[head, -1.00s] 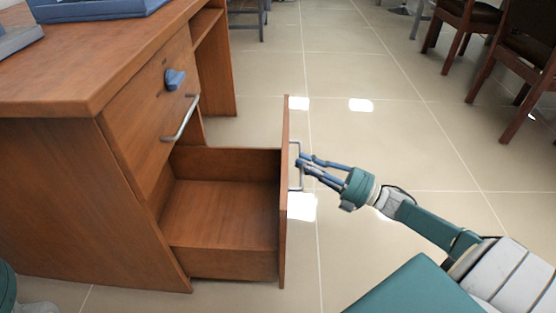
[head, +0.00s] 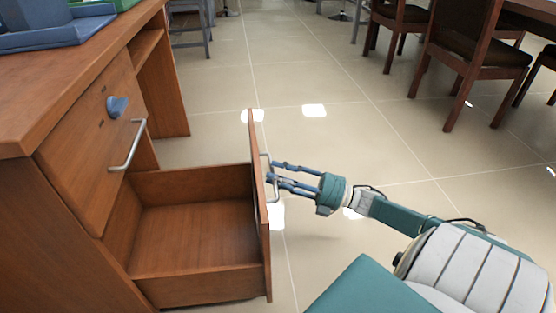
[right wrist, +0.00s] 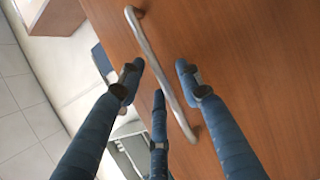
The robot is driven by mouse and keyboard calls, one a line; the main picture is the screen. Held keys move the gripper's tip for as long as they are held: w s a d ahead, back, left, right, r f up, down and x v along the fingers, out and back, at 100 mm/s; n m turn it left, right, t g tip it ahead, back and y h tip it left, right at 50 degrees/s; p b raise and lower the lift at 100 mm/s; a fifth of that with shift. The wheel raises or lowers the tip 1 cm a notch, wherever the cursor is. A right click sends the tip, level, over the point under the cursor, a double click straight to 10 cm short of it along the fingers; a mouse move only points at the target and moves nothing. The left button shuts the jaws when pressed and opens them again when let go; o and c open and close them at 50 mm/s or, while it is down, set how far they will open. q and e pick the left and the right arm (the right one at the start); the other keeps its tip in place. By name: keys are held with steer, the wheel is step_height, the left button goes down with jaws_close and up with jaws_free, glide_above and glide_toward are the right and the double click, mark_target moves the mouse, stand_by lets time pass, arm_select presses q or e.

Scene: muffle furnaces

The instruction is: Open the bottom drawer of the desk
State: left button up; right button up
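The wooden desk (head: 60,215) stands at the left in the head view. Its bottom drawer (head: 195,235) is pulled well out, and its empty inside shows. The drawer front (head: 258,215) has a metal bar handle (head: 274,190) on its outer face. My right gripper (head: 272,176) is at this handle. In the right wrist view the handle (right wrist: 160,73) runs between the spread fingers of my right gripper (right wrist: 157,78), with visible gaps beside the outer fingertips. I cannot tell whether any finger touches it. My left gripper is not in view.
The upper drawer (head: 95,150) is shut, with a bar handle (head: 128,146) and a blue knob (head: 117,106). Blue trays (head: 60,32) lie on the desktop. Chairs (head: 470,55) stand at the back right. The tiled floor (head: 330,140) between is clear.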

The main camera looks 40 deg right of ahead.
steer(key=v, duration=1.2)
steer(key=shift+d, duration=0.1)
stand_by(0.4)
